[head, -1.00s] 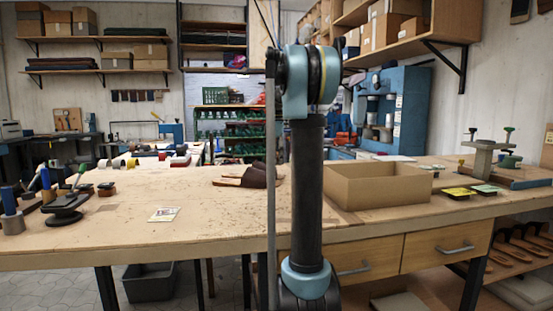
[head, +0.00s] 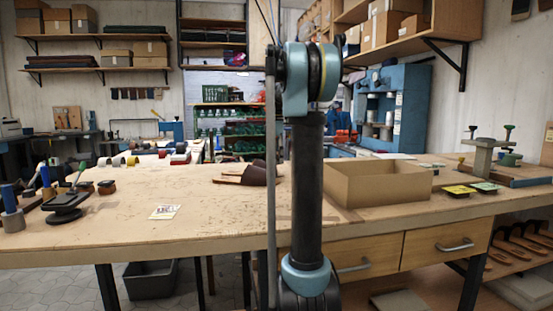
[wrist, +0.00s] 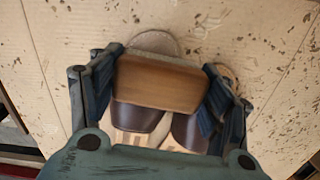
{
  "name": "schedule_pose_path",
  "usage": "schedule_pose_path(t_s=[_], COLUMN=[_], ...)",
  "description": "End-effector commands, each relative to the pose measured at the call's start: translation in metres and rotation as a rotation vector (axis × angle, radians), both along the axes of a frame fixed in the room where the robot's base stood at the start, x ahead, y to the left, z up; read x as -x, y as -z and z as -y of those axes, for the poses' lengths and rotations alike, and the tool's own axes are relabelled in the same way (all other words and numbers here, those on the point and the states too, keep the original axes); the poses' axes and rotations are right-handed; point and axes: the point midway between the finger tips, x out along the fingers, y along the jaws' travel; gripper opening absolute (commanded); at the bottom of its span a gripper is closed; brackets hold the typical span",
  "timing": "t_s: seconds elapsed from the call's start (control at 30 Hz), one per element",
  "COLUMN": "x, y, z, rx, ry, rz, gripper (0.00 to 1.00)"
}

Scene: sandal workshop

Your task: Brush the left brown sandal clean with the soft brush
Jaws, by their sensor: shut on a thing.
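The soft brush (wrist: 158,84), a wooden block with a pale edge, is held between the two dark fingers of my gripper (wrist: 163,80) in the wrist view. Two brown sandals lie beneath it with dark straps and pale soles; the left sandal (wrist: 136,117) and the right sandal (wrist: 188,131) are partly covered by the brush and my gripper. I cannot tell whether the brush touches a sandal. In the head view the sandals (head: 255,173) lie on the workbench (head: 130,224), partly behind my arm. My gripper is hidden there.
Dark specks lie over the bench top around the sandals. An open cardboard box (head: 385,187) stands to their right. A small card (head: 165,211) lies at the front left. A black stand (head: 67,205) and other tools are at the far left. The bench's middle left is mostly clear.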

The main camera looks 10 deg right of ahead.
Motion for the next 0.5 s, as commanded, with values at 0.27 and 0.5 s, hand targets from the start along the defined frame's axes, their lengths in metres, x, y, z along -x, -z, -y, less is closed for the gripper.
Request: schedule_pose_path(t_s=[0.27, 0.5], x=[0.0000, -0.0002], y=[0.0044, 0.0029], z=[0.0000, 0.0000], rx=[0.000, 0.000], ry=[0.000, 0.000], rz=[0.000, 0.000], gripper=[0.46, 0.46])
